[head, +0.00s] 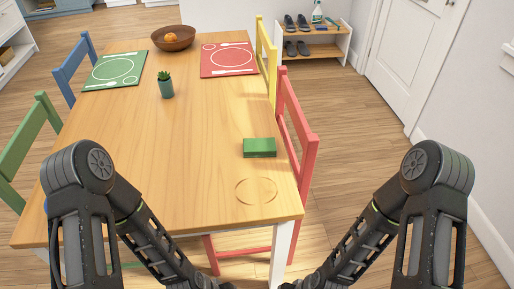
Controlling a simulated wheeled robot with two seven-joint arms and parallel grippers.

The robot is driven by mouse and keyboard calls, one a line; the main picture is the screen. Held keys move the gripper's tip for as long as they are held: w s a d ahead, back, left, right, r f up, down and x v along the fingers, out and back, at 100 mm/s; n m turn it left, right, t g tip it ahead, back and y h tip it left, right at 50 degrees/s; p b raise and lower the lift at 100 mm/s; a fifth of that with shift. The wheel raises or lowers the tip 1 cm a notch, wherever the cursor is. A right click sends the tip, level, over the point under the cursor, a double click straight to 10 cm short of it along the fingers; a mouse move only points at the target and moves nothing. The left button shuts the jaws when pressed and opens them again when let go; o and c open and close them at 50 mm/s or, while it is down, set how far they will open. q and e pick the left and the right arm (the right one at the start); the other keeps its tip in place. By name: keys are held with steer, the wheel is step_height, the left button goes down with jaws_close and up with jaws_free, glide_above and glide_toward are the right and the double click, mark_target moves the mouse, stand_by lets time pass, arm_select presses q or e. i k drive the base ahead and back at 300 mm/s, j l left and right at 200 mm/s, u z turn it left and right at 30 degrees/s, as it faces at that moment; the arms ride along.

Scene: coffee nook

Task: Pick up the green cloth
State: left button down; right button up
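A green cloth (259,147), folded into a small rectangular block, lies flat on the wooden table (165,185) near its right edge. It is beside the red chair. My two arms come in from the lower left and lower right, and their forearms slope down toward the bottom centre of the head view. Both grippers are below the frame, so I cannot see their fingers. Neither visible arm part touches the cloth.
A ring mark (256,191) lies in front of the cloth. Farther back are a potted plant (165,85), a brown bowl (173,38), a green placemat (114,69) and a red placemat (228,60). A red chair (297,125) and yellow chair (266,62) line the right side.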

mark_target(255, 147)
steer(key=k+u, duration=0.1)
steer(key=u, duration=0.3)
steer(key=k+j+u, duration=0.15)
steer(key=u, duration=0.3)
steer(key=k+j+u, duration=0.1)
steer(key=u, duration=0.3)
